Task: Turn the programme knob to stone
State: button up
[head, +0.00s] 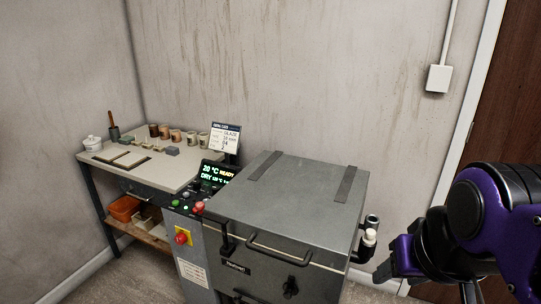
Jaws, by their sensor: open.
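The control panel (213,175) stands at the left of the grey kiln. Its display reads 20 °C READY and DRY with 120 °C beside it. Below the display are a green button (175,203), a red button (199,207) and a small greyish knob (187,195) that looks like the programme knob. Its pointer is too small to read. My purple and black gripper (425,272) is at the lower right, beside the kiln and well away from the panel. It is open and I see nothing in it; its lower part is cut off by the frame.
The kiln (305,190) has a closed lid, a front handle and a dark knob (290,285) low on its front. A red switch on yellow (183,237) is below the panel. A bench (135,180) with pots and a programme card (225,137) stand behind left.

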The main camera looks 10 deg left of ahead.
aim_at(196, 184)
jog(key=i+j, duration=0.15)
jog(key=j, duration=0.35)
jog(key=i+j+z, duration=0.1)
jog(key=j, duration=0.35)
jog(key=i+j, duration=0.15)
jog(key=j, duration=0.35)
jog(key=i+j+z, duration=0.1)
jog(key=j, duration=0.35)
jog(key=i+j, duration=0.15)
jog(key=j, duration=0.35)
